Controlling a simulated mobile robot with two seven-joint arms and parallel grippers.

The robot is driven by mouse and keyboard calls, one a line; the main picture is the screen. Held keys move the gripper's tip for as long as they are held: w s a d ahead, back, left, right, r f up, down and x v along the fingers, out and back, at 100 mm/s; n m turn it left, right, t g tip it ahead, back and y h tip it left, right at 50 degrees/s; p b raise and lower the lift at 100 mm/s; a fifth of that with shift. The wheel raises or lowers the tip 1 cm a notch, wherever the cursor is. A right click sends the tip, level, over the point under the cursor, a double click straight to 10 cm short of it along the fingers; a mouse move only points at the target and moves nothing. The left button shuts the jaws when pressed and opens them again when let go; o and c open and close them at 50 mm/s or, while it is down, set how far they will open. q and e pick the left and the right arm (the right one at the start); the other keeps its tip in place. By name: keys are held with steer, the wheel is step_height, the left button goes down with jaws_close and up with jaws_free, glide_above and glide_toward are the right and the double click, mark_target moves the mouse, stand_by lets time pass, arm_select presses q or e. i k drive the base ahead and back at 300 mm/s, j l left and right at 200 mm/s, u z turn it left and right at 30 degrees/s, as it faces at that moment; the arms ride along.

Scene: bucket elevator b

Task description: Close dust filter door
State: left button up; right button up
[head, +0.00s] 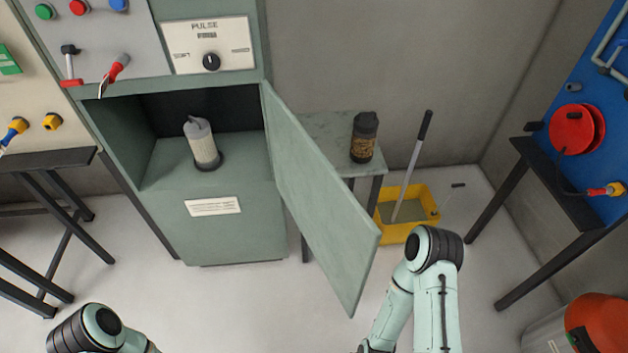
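The dust filter door (318,205) is a flat grey-green panel. It stands wide open, hinged at the right side of the cabinet opening and swung out toward me. The green dust filter cabinet (235,235) has a dark, open compartment. A pale cylindrical filter (203,145) stands upright inside on a dark round base. My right arm's bent joint shows just right of the door's free lower corner, and my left arm's joint shows at the lower left. Neither gripper is in view.
A small table (325,130) with a dark jar (364,137) stands behind the door. A yellow tray (425,200) with a long-handled tool sits on the floor to the right. A red-topped container (602,322) is at the lower right. The floor before the cabinet is clear.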

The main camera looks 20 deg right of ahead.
mark_target(344, 241)
steer(key=i+l+u, duration=0.25)
steer(key=l, duration=0.25)
steer(key=l+u, duration=0.2)
steer(key=l, duration=0.3)
steer(key=l+u, duration=0.25)
steer(key=l, duration=0.25)
steer(key=i, duration=0.05)
